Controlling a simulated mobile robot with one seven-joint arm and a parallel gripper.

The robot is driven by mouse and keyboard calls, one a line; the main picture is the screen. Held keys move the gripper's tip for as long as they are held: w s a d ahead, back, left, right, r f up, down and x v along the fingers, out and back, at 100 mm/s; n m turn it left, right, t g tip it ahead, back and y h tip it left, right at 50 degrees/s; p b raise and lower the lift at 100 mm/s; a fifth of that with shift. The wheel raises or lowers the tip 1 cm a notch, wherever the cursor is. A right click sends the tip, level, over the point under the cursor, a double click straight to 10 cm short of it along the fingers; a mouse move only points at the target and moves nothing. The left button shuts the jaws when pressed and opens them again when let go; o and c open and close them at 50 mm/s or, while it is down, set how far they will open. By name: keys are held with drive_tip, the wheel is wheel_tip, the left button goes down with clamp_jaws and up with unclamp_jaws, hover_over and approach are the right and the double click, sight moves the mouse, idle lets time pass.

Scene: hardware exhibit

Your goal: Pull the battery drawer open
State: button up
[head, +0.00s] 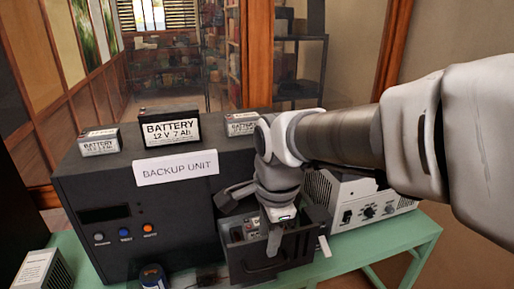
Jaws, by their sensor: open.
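The backup unit (135,226) is a large dark box labelled "BACKUP UNIT" on a green table. Its battery drawer (263,272) is at the lower right of the front. The drawer stands out from the unit, with its top open and some small parts showing inside. My gripper (277,238) points down over the drawer, with a grey finger in front of or against the drawer's front. It is open. The arm and gripper hide the unit's right side and part of the drawer. I cannot tell whether the fingers touch the drawer or its handle.
Three batteries stand on the unit: a large one (170,130) and smaller ones at left (99,143) and right (241,124). A light power supply (372,205) is close on the right. A blue-and-white cylinder (153,277) and a pale box (42,268) are in front.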

wheel_tip(320, 180, up, 7)
drive_tip(key=s, duration=0.1)
drive_tip(key=shift+d+f, duration=0.2)
drive_tip(key=shift+s, duration=0.15)
drive_tip(key=s+d+f+n+t, duration=0.2)
drive_tip(key=s+d+n, duration=0.6)
drive_tip(key=n, duration=0.6)
drive_tip(key=shift+s+d+f+n+t+h, duration=0.15)
drive_tip(key=shift+d+f+n+t+h, duration=0.15)
drive_tip(key=shift+d+t, duration=0.7)
